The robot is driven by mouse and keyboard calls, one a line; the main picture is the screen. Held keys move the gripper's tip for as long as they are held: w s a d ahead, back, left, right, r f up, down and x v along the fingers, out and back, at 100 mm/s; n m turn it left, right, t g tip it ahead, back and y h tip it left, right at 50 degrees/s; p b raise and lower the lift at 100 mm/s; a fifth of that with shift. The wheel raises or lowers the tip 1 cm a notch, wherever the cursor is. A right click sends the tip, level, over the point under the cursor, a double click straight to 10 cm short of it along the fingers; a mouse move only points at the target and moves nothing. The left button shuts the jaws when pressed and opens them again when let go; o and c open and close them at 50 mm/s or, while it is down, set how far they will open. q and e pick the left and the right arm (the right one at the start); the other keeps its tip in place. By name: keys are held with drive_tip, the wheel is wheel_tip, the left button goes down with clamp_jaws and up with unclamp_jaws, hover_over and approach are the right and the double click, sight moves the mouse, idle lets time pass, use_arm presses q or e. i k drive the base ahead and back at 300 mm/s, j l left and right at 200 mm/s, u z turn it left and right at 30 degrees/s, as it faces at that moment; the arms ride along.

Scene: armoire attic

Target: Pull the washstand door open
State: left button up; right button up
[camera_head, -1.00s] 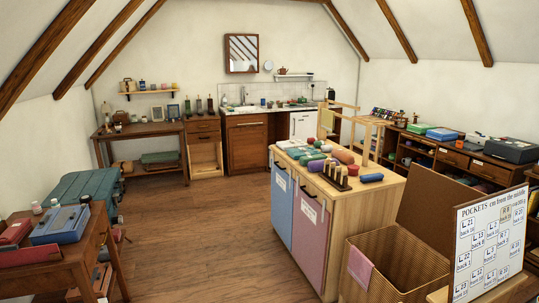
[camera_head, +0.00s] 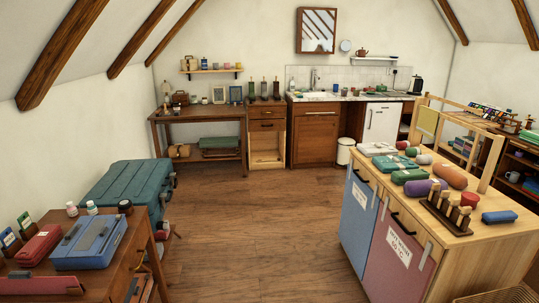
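The washstand is the wooden cabinet under the sink against the back wall. Its brown door (camera_head: 315,140) looks shut, with a dark handle near its top. A white sink (camera_head: 317,95) and a tap are set in the counter above it. Neither of my grippers shows in the head view, so their state is hidden.
A wooden island (camera_head: 470,245) with blue and pink doors stands at the right. A teal trunk (camera_head: 122,190) and a desk (camera_head: 110,268) are at the left. A white bin (camera_head: 345,150) stands right of the washstand door. The wooden floor (camera_head: 240,225) between is clear.

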sight(315, 139)
drive_tip(key=i+j, duration=0.1)
drive_tip(key=i, duration=1.85)
drive_tip(key=j+u, duration=0.05)
